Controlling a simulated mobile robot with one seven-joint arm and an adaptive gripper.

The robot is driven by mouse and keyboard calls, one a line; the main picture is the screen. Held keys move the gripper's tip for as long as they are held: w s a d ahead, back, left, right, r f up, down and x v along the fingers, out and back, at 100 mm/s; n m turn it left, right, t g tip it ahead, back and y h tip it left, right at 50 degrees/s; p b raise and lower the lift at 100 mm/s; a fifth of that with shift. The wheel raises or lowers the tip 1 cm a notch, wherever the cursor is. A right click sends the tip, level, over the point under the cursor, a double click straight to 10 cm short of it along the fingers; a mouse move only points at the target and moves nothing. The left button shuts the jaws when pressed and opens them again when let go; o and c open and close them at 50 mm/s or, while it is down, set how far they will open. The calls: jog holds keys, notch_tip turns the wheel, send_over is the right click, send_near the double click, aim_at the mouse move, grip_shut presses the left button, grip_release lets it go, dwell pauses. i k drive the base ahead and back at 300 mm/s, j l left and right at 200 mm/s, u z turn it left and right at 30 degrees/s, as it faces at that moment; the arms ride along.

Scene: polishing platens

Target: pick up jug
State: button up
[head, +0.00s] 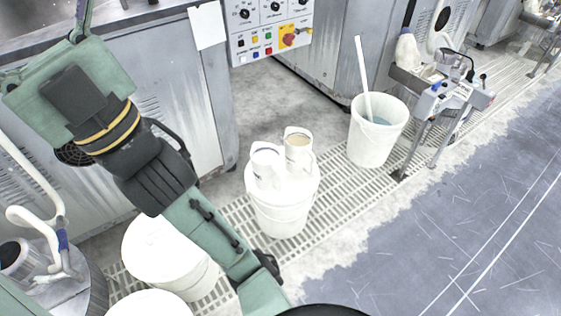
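Two white jugs stand upright side by side on a white lidded bucket (278,213) on the floor grating. The left jug (265,168) is slightly nearer to me. The right jug (298,155) is just behind it, with a tan-coloured inside and a handle on its right side. My green and black arm crosses the left of the head view, to the left of the jugs and apart from them. I cannot make out my gripper in this view.
A white bucket (377,143) with bluish liquid and a white stick stands to the right. Other white tubs (165,258) stand at lower left. Grey machine cabinets (190,85) and a control panel (268,32) are behind. The grey floor (470,240) at right is open.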

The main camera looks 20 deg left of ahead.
aim_at(265, 157)
jog(key=i+l+u, duration=0.3)
jog(key=u, duration=0.15)
jog(key=i+l+u, duration=0.25)
jog(key=u, duration=0.2)
jog(key=i+l+u, duration=0.1)
jog(key=l+u, duration=0.3)
jog(key=l, duration=0.15)
